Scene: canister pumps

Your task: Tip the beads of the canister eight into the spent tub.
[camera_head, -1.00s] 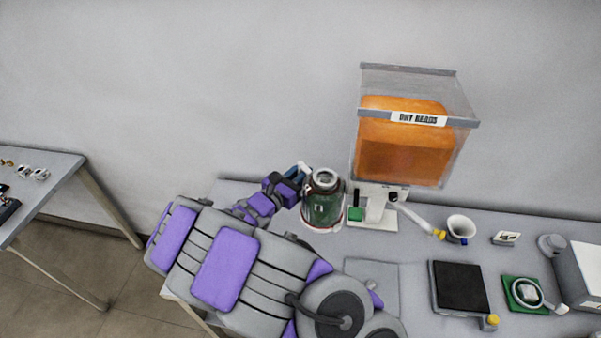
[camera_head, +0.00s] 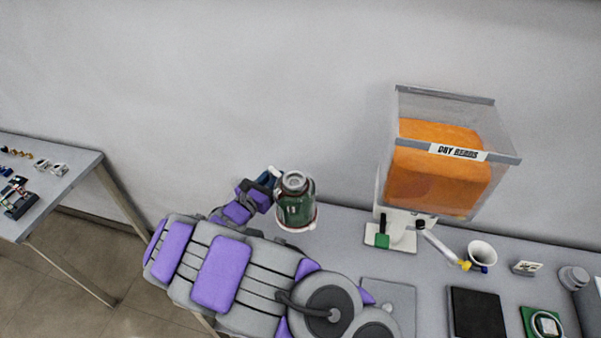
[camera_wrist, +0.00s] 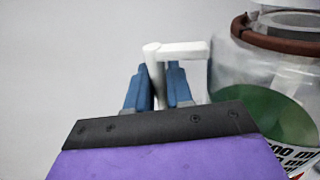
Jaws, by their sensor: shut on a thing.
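A canister (camera_head: 296,203) with a dark green body and a grey top is upright near the back left of the bench. It also shows large at the right of the wrist view (camera_wrist: 268,100), clear-walled with green inside and a brown ring near its top. My gripper (camera_head: 271,177) is at the canister's left side. In the wrist view the blue fingers of my gripper (camera_wrist: 160,85) are shut on a white handle (camera_wrist: 180,50) that reaches toward the canister. I cannot read a number on the canister. I cannot pick out a spent tub.
A clear hopper of orange beads (camera_head: 440,165) labelled "DRY BEADS" stands right of the canister. A white funnel (camera_head: 482,253), a small sign (camera_head: 526,268), a black pad (camera_head: 477,315) and a green board (camera_head: 543,322) lie farther right. Another table (camera_head: 60,190) stands at the left.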

